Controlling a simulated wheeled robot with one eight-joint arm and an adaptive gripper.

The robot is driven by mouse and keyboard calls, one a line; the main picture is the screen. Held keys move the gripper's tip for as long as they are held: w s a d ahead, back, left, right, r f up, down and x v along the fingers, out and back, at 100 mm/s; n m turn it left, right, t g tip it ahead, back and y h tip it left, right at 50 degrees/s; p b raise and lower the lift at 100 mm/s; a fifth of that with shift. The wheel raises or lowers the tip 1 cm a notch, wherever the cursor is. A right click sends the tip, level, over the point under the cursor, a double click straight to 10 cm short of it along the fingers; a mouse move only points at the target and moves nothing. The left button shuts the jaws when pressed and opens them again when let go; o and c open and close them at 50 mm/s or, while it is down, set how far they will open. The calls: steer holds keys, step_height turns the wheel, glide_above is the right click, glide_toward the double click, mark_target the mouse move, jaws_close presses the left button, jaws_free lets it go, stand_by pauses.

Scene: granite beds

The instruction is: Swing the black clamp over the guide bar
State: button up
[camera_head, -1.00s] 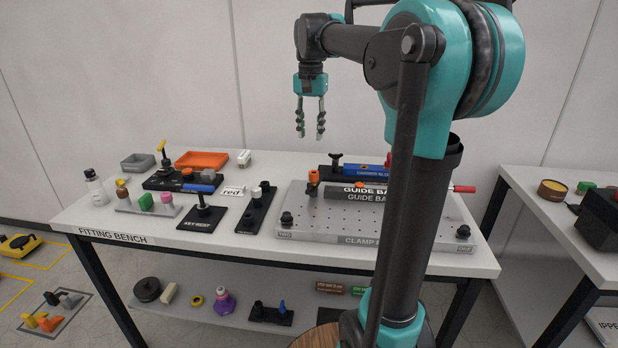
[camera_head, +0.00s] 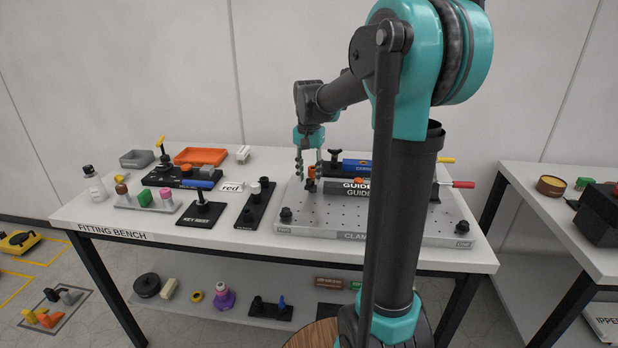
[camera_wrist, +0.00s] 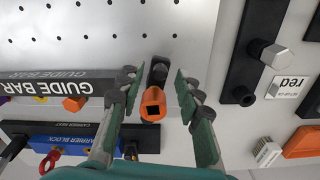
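The black clamp (camera_wrist: 158,74) stands at the guide bar's end on the grey clamp plate. It has an orange socketed head (camera_wrist: 153,104). In the wrist view its black arm points away from the head, beside the guide bar (camera_wrist: 60,88), not across it. My gripper (camera_wrist: 155,82) is open, with one finger on each side of the clamp and gaps showing. In the head view my gripper (camera_head: 309,177) is low over the left end of the guide bar (camera_head: 354,194); its fingers hide much of the clamp (camera_head: 311,187).
The clamp plate (camera_head: 320,215) has black knobs at its front corners. The blue carrier block (camera_head: 356,168) lies behind the guide bar. A red handle (camera_head: 463,184) sticks out at right. A black rest (camera_head: 255,206) and the key-rest (camera_head: 200,213) stand left of the plate.

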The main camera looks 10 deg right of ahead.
steer(key=shift+f, duration=0.55)
jaws_close()
